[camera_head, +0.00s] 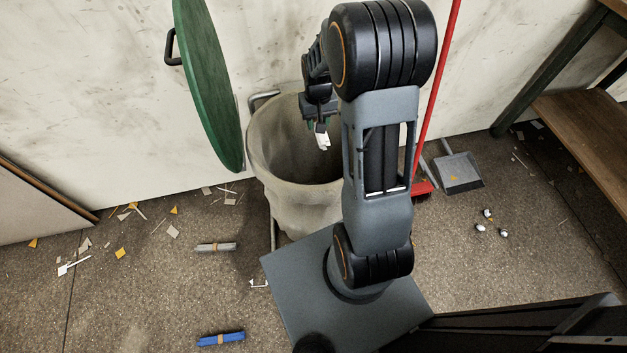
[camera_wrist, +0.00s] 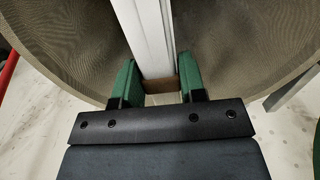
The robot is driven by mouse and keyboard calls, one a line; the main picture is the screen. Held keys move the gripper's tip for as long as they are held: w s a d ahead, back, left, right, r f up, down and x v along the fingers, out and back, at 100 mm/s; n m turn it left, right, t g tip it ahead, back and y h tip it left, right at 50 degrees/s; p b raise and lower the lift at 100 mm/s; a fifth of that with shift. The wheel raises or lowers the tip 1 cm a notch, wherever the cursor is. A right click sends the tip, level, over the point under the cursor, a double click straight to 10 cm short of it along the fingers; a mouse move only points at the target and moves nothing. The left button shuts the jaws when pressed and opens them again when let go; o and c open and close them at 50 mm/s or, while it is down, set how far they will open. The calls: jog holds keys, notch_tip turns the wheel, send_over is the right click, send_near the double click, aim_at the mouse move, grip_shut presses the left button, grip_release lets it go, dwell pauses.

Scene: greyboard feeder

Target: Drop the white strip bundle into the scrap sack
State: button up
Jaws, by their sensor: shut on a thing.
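The white strip bundle (camera_wrist: 150,35) is held between the green fingertips of my gripper (camera_wrist: 158,84) in the wrist view. A brown band shows around it between the fingers. In the head view the bundle (camera_head: 323,140) hangs below my gripper (camera_head: 318,122), over the mouth of the scrap sack. The scrap sack (camera_head: 265,180) is a tan mesh bag, open at the top on a metal frame; my arm hides its right side. Its mesh wall (camera_wrist: 70,45) surrounds the bundle in the wrist view. I cannot tell how far below the rim the bundle's end is.
A green round lid (camera_head: 210,85) stands raised left of the sack. A grey bundle (camera_head: 215,247) and a blue bundle (camera_head: 220,338) lie on the floor among scraps. A red broom (camera_head: 424,188) and a grey dustpan (camera_head: 460,175) are at the right, near a wooden bench (camera_head: 590,120).

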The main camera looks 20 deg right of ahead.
jog(key=shift+f+b, duration=0.75)
jog(key=shift+f, duration=0.6)
jog(key=o, duration=1)
jog(key=shift+r, duration=0.1)
notch_tip(320, 180, up, 14)
jog(key=p, duration=0.3)
jog(key=shift+p, duration=0.4)
